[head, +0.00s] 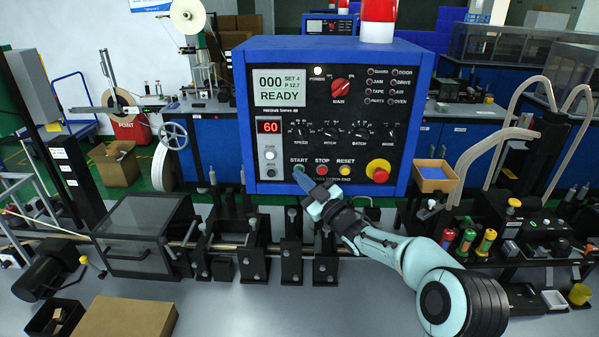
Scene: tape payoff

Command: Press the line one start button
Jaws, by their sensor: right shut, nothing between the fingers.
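The blue control box (240,120) stands in the middle, with its dark panel facing me. Its display (282,86) reads READY. The green start button (298,168) sits at the lower left of the panel, under the START label, left of the red stop button (322,169) and the yellow reset button (345,170). My left gripper is not in view.
A red emergency knob (378,170) on a yellow base sticks out at the panel's lower right. Black line fixtures and a rail (330,249) run below the box.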

